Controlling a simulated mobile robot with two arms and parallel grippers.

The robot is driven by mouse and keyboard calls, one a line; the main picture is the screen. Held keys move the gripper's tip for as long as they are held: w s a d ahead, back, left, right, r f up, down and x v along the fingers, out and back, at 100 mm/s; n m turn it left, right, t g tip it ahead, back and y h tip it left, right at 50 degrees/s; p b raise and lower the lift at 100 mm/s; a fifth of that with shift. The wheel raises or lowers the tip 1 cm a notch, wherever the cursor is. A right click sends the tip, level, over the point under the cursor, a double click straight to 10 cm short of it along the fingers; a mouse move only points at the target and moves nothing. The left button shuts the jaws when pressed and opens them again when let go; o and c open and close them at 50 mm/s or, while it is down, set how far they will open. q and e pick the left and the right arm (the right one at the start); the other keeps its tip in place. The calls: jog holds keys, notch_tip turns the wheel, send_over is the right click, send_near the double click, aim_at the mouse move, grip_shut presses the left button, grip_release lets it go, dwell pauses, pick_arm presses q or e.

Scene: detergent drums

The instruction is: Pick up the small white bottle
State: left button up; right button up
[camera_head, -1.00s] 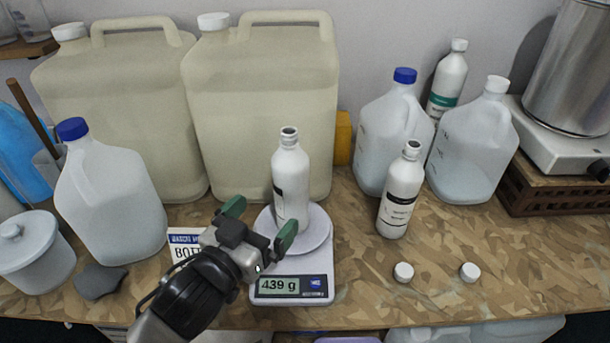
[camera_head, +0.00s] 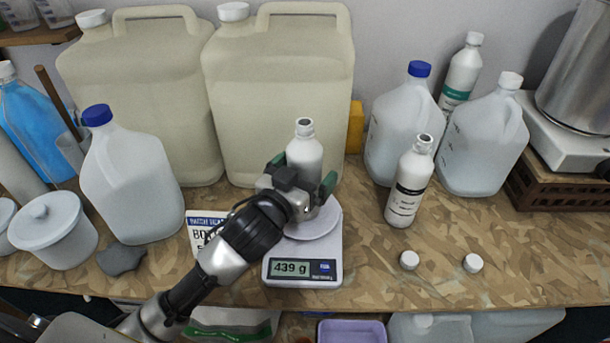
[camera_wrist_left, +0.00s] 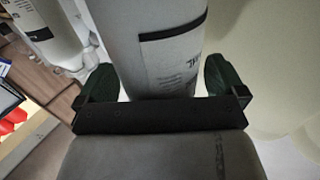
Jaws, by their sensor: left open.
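A small white bottle (camera_head: 304,150) without a cap stands upright on the kitchen scale (camera_head: 303,271), whose display reads 439 g. My left gripper (camera_head: 303,182) is open, with its green-padded fingers on either side of the bottle's body and its palm in front of it. In the left wrist view the bottle (camera_wrist_left: 150,50) fills the space between the two fingers; I cannot tell whether they touch it. The bottle's lower part is hidden behind my gripper in the head view. My right gripper is out of view.
A second uncapped white bottle (camera_head: 410,182) with a black-banded label stands to the right. Two white caps (camera_head: 409,260) (camera_head: 473,263) lie near the front edge. Large cream jugs (camera_head: 280,95) stand behind the scale. A blue-capped jug (camera_head: 130,185) stands left.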

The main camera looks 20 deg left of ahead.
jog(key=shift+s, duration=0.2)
pick_arm(q)
jog(key=shift+s, duration=0.1)
jog(key=c, duration=1.3)
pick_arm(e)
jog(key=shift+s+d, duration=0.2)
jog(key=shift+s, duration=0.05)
pick_arm(q)
jog(key=shift+r, duration=0.15)
